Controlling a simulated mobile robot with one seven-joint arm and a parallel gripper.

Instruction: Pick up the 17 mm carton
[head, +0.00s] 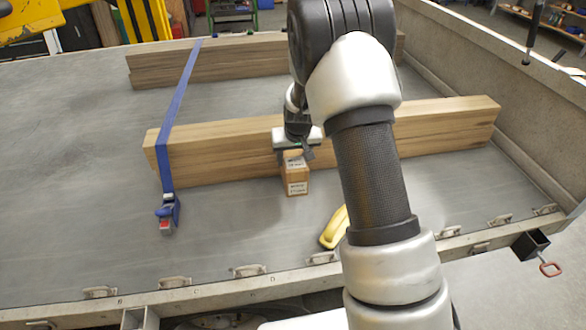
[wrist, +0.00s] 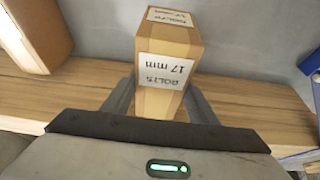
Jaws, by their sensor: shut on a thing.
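The 17 mm carton (head: 297,182) is a small brown box with white labels, in front of the near timber in the head view. In the wrist view the carton (wrist: 176,35) is upper middle, its label reading "BOLTS 17 mm" upside down. My gripper (head: 296,152) reaches down over the timber, and its fingers (wrist: 160,98) are shut on either side of the carton. I cannot tell whether the carton still touches the deck.
A near timber beam (head: 430,123) lies across the grey deck (head: 90,225). A far beam (head: 230,62) lies behind it, and a blue strap (head: 178,100) crosses both. A yellow handled thing (head: 335,228) lies near the front edge. A second brown box (wrist: 40,30) is left in the wrist view.

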